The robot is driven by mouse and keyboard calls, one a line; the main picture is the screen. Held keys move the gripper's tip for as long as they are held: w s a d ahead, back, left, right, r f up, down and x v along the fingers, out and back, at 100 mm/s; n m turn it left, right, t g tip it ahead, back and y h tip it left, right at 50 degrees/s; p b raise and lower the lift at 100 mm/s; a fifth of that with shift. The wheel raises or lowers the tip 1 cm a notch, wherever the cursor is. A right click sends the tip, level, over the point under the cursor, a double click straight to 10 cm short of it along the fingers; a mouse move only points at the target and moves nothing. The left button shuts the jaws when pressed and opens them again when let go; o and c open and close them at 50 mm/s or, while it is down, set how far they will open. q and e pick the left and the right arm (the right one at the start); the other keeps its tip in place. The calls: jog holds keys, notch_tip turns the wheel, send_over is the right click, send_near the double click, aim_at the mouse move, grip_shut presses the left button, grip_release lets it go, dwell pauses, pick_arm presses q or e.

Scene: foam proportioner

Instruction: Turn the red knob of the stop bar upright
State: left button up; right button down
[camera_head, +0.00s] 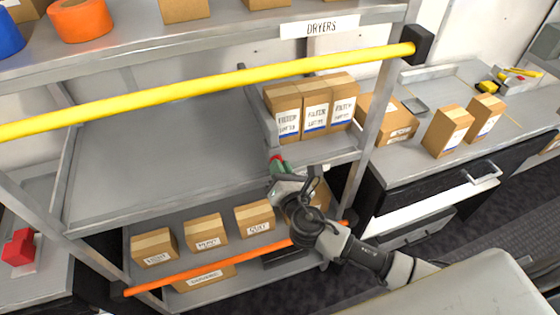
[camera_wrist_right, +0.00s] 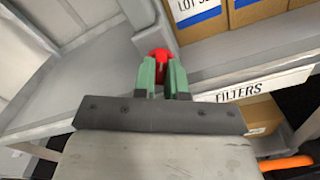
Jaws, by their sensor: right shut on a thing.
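The red knob (camera_wrist_right: 160,54) is between the green fingers of my right gripper (camera_wrist_right: 163,72) in the right wrist view. In the head view the red knob (camera_head: 276,159) shows as a small red spot at the tips of my right gripper (camera_head: 279,166), by the front of the middle shelf. My right gripper is shut on it. The fingers hide much of the knob, so I cannot tell its exact angle. A grey bar or divider (camera_head: 257,112) runs back from near the knob, left of the filter boxes. My left gripper is not in view.
Filter boxes (camera_head: 316,108) stand right of the knob. A yellow bar (camera_head: 210,87) crosses in front above the middle shelf, and an orange bar (camera_head: 215,265) crosses the lower shelf. More boxes (camera_head: 205,232) sit below. The middle shelf's left part (camera_head: 150,150) is empty.

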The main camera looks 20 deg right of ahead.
jog(key=shift+n+p, duration=1.85)
jog(key=shift+n, duration=1.05)
jog(key=c, duration=1.4)
grip_release()
jog(key=shift+c, duration=0.2)
jog(key=s+b, duration=0.2)
jog(key=s, duration=0.8)
jog(key=shift+s+d, duration=0.2)
jog(key=shift+s, duration=0.2)
